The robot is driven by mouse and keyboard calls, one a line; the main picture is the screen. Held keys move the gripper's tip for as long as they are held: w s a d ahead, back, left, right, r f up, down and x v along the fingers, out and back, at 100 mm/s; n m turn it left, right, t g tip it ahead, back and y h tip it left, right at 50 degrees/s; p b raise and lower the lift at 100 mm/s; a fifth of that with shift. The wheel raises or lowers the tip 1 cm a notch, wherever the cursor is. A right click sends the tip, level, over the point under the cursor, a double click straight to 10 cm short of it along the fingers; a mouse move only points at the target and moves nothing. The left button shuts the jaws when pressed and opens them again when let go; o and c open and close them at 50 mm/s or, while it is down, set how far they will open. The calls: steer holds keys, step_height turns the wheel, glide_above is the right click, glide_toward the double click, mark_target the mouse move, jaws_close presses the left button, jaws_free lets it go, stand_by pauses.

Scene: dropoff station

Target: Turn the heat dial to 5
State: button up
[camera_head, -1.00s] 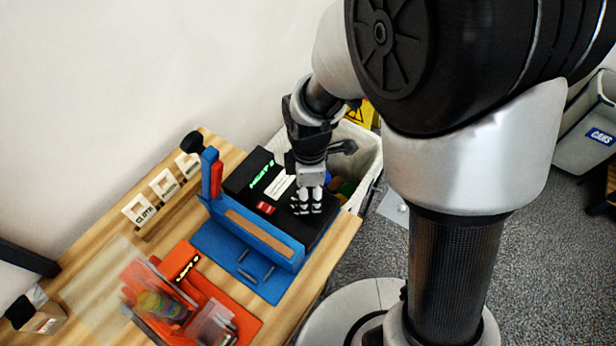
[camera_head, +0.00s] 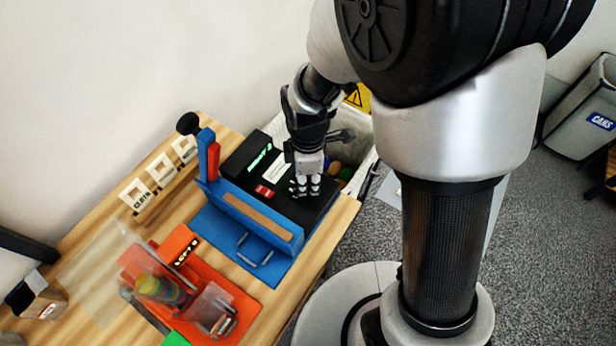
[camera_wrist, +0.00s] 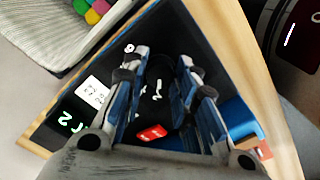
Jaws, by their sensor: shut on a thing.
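The heat box is a black unit (camera_head: 240,157) with a green lit display (camera_head: 259,156), a white label and a red button (camera_head: 264,191), on the wooden table behind the blue sealer. My gripper (camera_head: 305,186) points down at the right part of its top face. In the wrist view my gripper (camera_wrist: 160,88) has its fingers on both sides of the dark dial (camera_wrist: 158,90), shut on it. White marks lie around the dial, partly hidden by the fingers. The display (camera_wrist: 66,122) appears there too, at an angle, its end reading like a 2.
The blue sealer (camera_head: 262,226) with its raised arm and red handle stands directly in front of the box. An orange device (camera_head: 205,290) is further forward. Label holders (camera_head: 160,170) line the back left. A bin with coloured balls (camera_head: 360,150) stands behind the table's right end.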

steer(key=shift+c, duration=1.4)
steer(key=shift+m, duration=0.5)
steer(key=m+p, duration=0.1)
steer(key=m, duration=0.1)
steer(key=shift+m, duration=0.4)
steer(key=m+p, duration=0.1)
steer(key=m, duration=0.3)
steer(key=shift+m, duration=0.3)
steer(key=m, duration=0.4)
steer(key=shift+m+p, duration=0.3)
steer(key=shift+p, duration=0.05)
steer(key=m, duration=0.4)
steer(key=shift+m+p, duration=0.3)
steer(key=shift+m, duration=0.1)
